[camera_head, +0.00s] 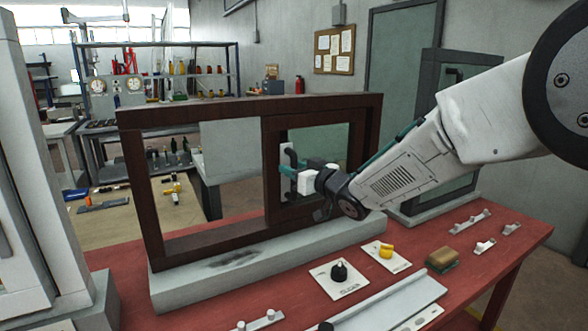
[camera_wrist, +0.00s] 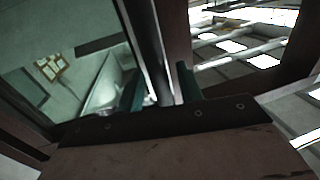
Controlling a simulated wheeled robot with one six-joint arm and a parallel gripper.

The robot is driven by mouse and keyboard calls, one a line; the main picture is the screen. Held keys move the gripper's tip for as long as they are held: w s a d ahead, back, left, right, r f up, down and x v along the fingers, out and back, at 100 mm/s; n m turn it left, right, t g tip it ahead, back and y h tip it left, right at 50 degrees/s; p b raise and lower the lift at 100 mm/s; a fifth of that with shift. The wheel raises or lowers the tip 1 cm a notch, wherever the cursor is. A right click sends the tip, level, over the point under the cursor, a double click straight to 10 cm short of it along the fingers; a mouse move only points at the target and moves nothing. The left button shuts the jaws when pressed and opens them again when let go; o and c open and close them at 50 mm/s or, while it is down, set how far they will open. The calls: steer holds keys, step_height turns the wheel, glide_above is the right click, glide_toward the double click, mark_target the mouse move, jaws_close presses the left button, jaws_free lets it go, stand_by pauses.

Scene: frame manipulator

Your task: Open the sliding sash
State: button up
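A dark brown window frame (camera_head: 155,215) stands upright on a pale grey base (camera_head: 230,265) on the red bench. The sliding sash (camera_head: 272,185), dark-framed with greenish glass, sits in its right half. The left half shows the room behind. A dark upright handle (camera_head: 289,158) is on the sash's left stile; the wrist view shows the handle bar (camera_wrist: 158,50) too. My gripper (camera_head: 287,171) is at the handle, reaching in from the right. In the wrist view its green fingers (camera_wrist: 160,88) are on either side of the bar; whether both touch it is unclear.
On the red bench (camera_head: 480,235) in front lie a black knob plate (camera_head: 340,280), a yellow knob plate (camera_head: 386,254), a tan block (camera_head: 443,260) and a metal rail (camera_head: 385,305). A pale frame (camera_head: 40,200) stands at left, and another glazed frame (camera_head: 450,130) behind my arm.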

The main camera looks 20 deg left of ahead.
steer(key=v, duration=0.7)
steer(key=shift+d, duration=0.25)
steer(key=shift+s, duration=0.15)
steer(key=w+d+f+m+h, duration=0.1)
steer(key=d+f+m+h, duration=0.1)
steer(key=d+f+h, duration=0.5)
steer(key=s+d+f+m+g+h, duration=0.35)
steer(key=s+d+h, duration=0.2)
steer(key=d, duration=0.65)
steer(key=s+d+r+m+g, duration=0.1)
steer(key=s+d+r+g, duration=0.1)
steer(key=s+d, duration=0.4)
steer(key=s+d+r+m+g+h, duration=0.1)
steer(key=s+d, duration=0.6)
steer(key=s, duration=0.9)
steer(key=s+d+r+m+g+h, duration=0.1)
steer(key=s+d+r+m+g, duration=0.1)
steer(key=s+d, duration=0.5)
steer(key=s+r+m, duration=0.1)
steer(key=s, duration=0.4)
steer(key=shift+g, duration=0.35)
